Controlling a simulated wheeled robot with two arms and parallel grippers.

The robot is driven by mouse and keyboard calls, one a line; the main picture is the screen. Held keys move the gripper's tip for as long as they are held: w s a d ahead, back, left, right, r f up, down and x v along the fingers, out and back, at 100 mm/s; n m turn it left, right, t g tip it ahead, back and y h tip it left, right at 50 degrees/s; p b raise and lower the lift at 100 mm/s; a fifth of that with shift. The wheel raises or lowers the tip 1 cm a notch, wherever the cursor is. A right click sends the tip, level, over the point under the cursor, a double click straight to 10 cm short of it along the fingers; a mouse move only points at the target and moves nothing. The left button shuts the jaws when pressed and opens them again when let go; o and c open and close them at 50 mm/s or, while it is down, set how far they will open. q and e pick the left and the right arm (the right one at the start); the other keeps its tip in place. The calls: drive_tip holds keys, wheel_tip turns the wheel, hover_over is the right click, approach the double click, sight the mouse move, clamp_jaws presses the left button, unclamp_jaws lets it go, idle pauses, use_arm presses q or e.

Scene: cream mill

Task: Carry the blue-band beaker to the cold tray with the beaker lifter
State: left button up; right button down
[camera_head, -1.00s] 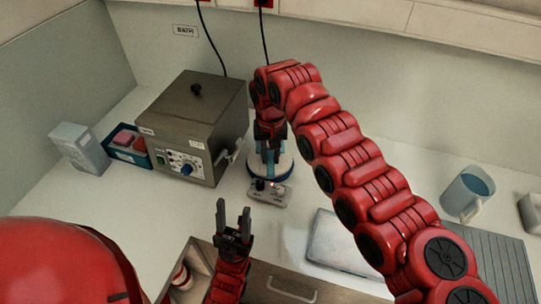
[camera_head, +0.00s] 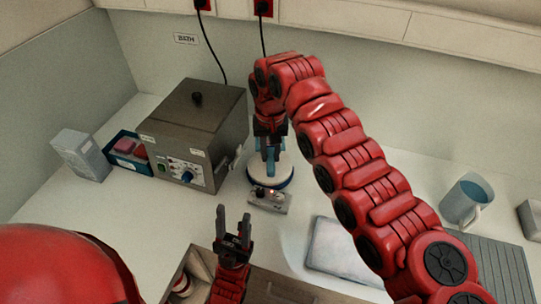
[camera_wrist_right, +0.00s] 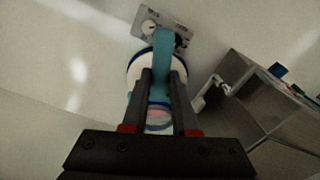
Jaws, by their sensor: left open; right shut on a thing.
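My right gripper (camera_head: 270,136) is shut on a teal tool, which looks like the beaker lifter (camera_head: 270,155), above a round white plate with a blue rim (camera_head: 284,171). In the right wrist view, the teal lifter (camera_wrist_right: 166,50) runs out from between the fingers (camera_wrist_right: 158,92). A pale flat slab (camera_head: 335,246), perhaps the cold tray, lies right of the plate. My left gripper (camera_head: 233,220) is open and empty near the counter's front.
A small control box (camera_head: 268,199) stands in front of the plate. A grey bath box (camera_head: 195,130) stands left of it, with a blue bin (camera_head: 130,158) and a pale carton (camera_head: 80,154) further left. A mug (camera_head: 466,199) and ribbed mat (camera_head: 490,262) are at right.

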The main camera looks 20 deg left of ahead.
drive_tip(key=shift+r+p, duration=0.45)
drive_tip(key=shift+r, duration=1.3)
